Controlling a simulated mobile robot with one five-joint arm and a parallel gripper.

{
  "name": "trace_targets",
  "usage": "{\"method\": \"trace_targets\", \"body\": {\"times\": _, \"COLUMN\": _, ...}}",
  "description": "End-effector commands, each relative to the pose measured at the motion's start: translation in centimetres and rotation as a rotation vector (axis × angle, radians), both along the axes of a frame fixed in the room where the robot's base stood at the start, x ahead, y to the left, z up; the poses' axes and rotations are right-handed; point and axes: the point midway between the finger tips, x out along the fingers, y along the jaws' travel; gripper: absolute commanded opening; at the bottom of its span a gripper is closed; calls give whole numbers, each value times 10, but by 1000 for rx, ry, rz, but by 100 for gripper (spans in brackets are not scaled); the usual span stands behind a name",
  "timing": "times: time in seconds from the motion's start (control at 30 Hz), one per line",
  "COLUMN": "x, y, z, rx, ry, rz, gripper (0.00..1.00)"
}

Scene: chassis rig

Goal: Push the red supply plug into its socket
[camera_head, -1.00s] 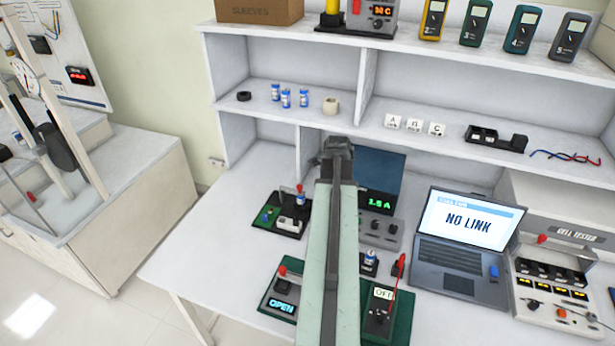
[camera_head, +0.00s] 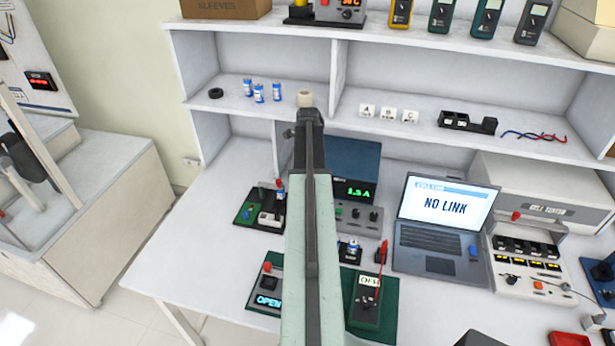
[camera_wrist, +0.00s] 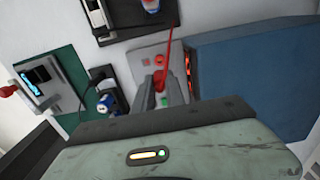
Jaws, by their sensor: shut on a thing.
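The supply (camera_head: 355,165) is a blue-topped box with a green "1.5 A" readout, standing right of my arm in the head view. Its blue top (camera_wrist: 240,60) and grey front panel (camera_wrist: 146,62) show in the wrist view. My gripper (camera_wrist: 160,92) is shut on the red plug (camera_wrist: 159,77), from which a red lead runs up the picture. The plug is over the panel, close to a red round part (camera_wrist: 159,60); I cannot tell whether it touches a socket. A green part (camera_wrist: 165,101) shows between the fingers. In the head view the arm hides the plug.
A meter (camera_head: 366,295) with a red lead sits on a green mat right of my arm. An "OPEN" display box (camera_head: 268,285) is to its left. A laptop (camera_head: 445,225) reads "NO LINK". A shelf unit (camera_head: 340,100) rises behind.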

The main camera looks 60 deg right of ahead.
Motion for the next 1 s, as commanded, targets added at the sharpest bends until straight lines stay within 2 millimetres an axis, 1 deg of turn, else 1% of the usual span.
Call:
{"method": "trace_targets", "body": {"times": 0.17, "x": 0, "y": 0, "z": -2, "rx": 0, "ry": 0, "rz": 0, "gripper": 0}}
{"method": "trace_targets", "body": {"times": 0.27, "x": 0, "y": 0, "z": -7, "rx": 0, "ry": 0, "rz": 0, "gripper": 0}}
{"method": "trace_targets", "body": {"times": 0.37, "x": 0, "y": 0, "z": -15, "rx": 0, "ry": 0, "rz": 0, "gripper": 0}}
{"method": "trace_targets", "body": {"times": 0.6, "x": 0, "y": 0, "z": -42, "rx": 0, "ry": 0, "rz": 0, "gripper": 0}}
{"method": "trace_targets", "body": {"times": 0.73, "x": 0, "y": 1, "z": -54, "rx": 0, "ry": 0, "rz": 1, "gripper": 0}}
{"method": "trace_targets", "body": {"times": 0.83, "x": 0, "y": 1, "z": -59, "rx": 0, "ry": 0, "rz": 1, "gripper": 0}}
{"method": "trace_targets", "body": {"times": 1.0, "x": 0, "y": 1, "z": -58, "rx": 0, "ry": 0, "rz": 1, "gripper": 0}}
